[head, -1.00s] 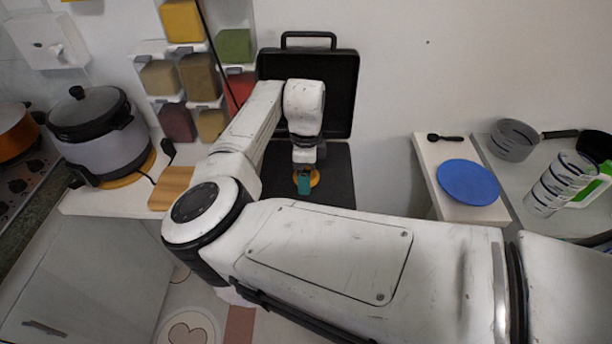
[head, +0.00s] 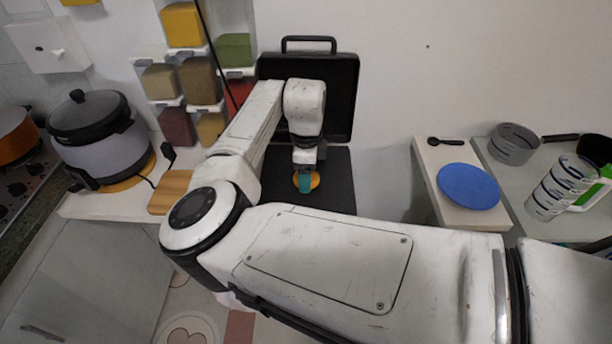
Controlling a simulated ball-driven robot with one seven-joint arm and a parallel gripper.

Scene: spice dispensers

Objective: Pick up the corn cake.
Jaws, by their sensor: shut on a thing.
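The corn cake (head: 315,180) is a small yellow-orange round at the lower part of the open black case or grill (head: 335,190). My gripper (head: 305,184), with a teal fingertip facing the camera, is at the corn cake and shut on it. The fingertip covers the middle of the cake, so only its edges show. I cannot tell whether the cake touches the black surface.
The black lid (head: 340,100) stands upright behind my gripper. A rice cooker (head: 95,135) and a wooden board (head: 170,190) are on the left counter. A blue plate (head: 468,186), a black spoon (head: 446,141) and a striped pitcher (head: 560,187) are on the right.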

